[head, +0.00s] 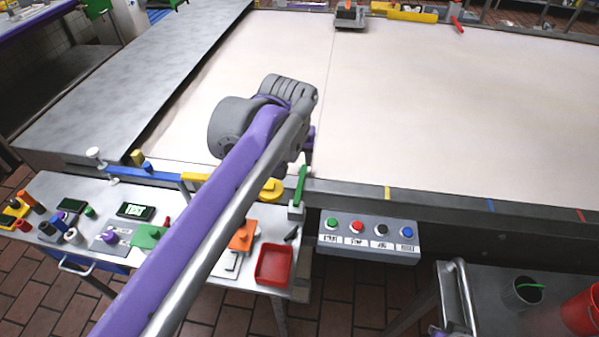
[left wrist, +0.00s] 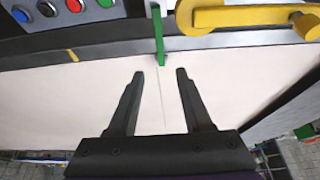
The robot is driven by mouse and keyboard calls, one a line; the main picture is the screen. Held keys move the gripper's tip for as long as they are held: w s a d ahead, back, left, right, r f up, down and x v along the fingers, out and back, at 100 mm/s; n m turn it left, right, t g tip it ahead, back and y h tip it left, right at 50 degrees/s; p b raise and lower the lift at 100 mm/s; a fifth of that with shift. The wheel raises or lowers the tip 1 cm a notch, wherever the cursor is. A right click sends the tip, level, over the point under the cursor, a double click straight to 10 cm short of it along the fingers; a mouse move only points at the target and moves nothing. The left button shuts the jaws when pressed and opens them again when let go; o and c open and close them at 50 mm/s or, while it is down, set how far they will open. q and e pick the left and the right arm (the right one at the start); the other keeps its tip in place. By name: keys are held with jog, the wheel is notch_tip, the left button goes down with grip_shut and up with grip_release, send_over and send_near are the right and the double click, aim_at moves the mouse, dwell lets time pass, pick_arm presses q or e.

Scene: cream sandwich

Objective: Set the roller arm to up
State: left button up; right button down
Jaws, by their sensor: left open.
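I cannot tell for sure which part is the roller arm. A green lever (head: 302,183) stands up from a small grey block at the belt's near edge. It also shows in the left wrist view (left wrist: 159,38), its end just beyond my fingertips. Beside it lies a yellow arm with a round end (head: 271,188), partly hidden by my arm; the left wrist view shows it more fully (left wrist: 250,18), lying along the edge. My left gripper (left wrist: 160,72) is open and empty over the belt, apart from both. In the head view my arm hides its fingers. My right gripper is not in view.
A wide pale belt (head: 430,110) fills the middle and is mostly clear. A button box (head: 368,239) hangs on its near edge. A side table holds a red tray (head: 273,265) and small tools. A blue bar (head: 145,172) lies along the edge to the left.

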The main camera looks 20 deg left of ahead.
pick_arm(q)
jog(key=g+h+b, duration=0.1)
jog(key=g+b, duration=0.3)
jog(key=b, duration=0.1)
send_near(302, 176)
notch_tip(302, 176, down, 9)
jog(key=shift+w+a+r+b, duration=0.1)
jog(key=shift+w+r+b, duration=0.05)
jog(key=shift+b, duration=0.65)
grip_shut()
dwell(1.2)
